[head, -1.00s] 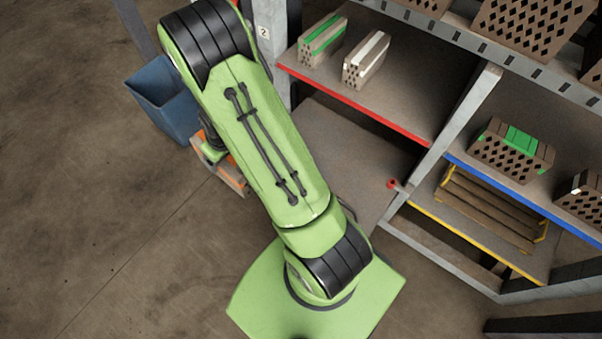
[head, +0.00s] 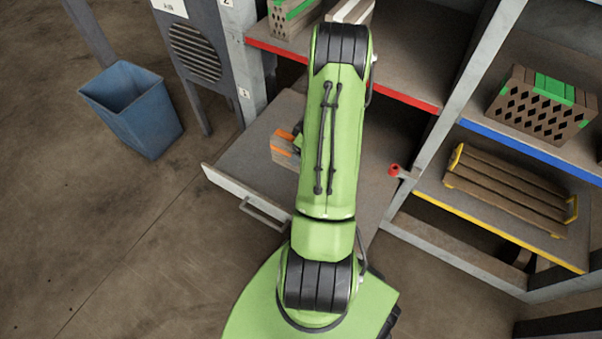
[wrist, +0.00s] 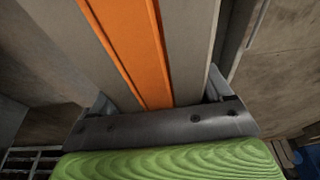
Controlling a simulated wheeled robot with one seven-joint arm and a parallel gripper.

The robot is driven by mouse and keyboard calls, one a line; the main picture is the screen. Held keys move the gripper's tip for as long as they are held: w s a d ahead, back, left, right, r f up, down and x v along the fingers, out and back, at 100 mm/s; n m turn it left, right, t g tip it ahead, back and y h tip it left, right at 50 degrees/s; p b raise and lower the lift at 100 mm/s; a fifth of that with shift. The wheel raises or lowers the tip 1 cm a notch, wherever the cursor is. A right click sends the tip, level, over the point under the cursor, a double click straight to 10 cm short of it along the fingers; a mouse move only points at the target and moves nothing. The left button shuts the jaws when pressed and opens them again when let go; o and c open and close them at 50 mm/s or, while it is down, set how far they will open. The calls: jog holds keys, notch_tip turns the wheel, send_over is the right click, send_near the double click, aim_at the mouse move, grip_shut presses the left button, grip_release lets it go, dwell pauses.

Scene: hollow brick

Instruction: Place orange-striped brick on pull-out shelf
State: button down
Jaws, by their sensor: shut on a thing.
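The orange-striped brick (head: 282,150) shows in the head view just left of my arm, over the pull-out shelf (head: 235,160). My gripper (head: 297,140) is mostly hidden behind my forearm there. In the wrist view the grey-brown brick with its orange stripe (wrist: 135,45) fills the upper middle, and my gripper (wrist: 155,105) is shut on it, with a jaw at each side. The shelf is pulled out, with a pale front and a handle facing lower left. I cannot tell whether the brick touches the shelf.
A red-edged shelf (head: 400,95) above holds bricks with green and white stripes. A post with a red knob (head: 394,170) stands to the right. A blue bin (head: 135,110) stands on the floor at left. The pull-out shelf's left part is clear.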

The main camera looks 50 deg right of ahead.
notch_tip(320, 180, down, 8)
jog(key=b, duration=0.2)
jog(key=shift+f+b, duration=0.25)
jog(key=shift+b, duration=0.05)
jog(key=shift+r, duration=0.1)
grip_release()
